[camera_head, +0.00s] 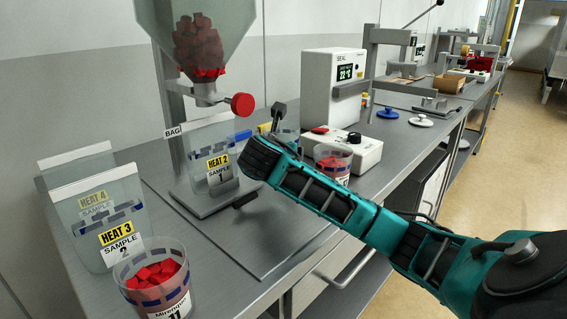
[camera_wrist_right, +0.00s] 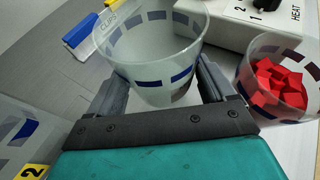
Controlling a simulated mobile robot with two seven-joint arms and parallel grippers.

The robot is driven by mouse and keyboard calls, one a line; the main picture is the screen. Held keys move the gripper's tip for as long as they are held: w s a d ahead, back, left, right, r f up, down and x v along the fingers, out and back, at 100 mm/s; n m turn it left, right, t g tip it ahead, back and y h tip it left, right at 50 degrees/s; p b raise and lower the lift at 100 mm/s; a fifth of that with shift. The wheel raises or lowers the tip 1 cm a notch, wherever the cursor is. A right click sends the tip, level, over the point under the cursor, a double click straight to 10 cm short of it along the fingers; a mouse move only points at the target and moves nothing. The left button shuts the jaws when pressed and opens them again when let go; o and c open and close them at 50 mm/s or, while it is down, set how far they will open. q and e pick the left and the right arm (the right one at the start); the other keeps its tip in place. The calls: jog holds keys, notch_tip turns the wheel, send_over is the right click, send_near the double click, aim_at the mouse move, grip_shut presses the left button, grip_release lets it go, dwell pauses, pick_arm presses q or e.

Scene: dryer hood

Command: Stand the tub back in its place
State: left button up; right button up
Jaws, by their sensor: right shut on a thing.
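A clear, empty tub with a band of blue dashes (camera_wrist_right: 150,50) sits between the fingers of my right gripper (camera_wrist_right: 162,88) in the right wrist view. The fingers are shut on its sides. In the head view my right gripper (camera_head: 263,158) is over the bench in front of the hopper, and only part of the tub (camera_head: 287,136) shows behind it. Whether the tub's base touches the bench is hidden. My left gripper is not in view.
A tub of red cubes (camera_head: 333,162) stands beside the sealer (camera_head: 335,88) and its white control box. Another full tub (camera_head: 155,284) stands at front left near bags labelled HEAT 3 (camera_head: 112,215) and HEAT 4. A HEAT 2 bag (camera_head: 212,160) stands under the hopper (camera_head: 197,40).

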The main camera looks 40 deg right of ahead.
jog(key=shift+x, duration=0.85)
jog(key=w+d+f, duration=0.1)
jog(key=w+d+f+b, duration=0.1)
jog(key=shift+d+f, duration=0.2)
jog(key=shift+f, duration=0.05)
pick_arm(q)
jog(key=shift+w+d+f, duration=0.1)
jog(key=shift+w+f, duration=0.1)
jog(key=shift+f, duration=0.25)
pick_arm(e)
jog(key=shift+r, duration=0.1)
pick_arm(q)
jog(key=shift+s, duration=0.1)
pick_arm(e)
jog(key=o, duration=1.1)
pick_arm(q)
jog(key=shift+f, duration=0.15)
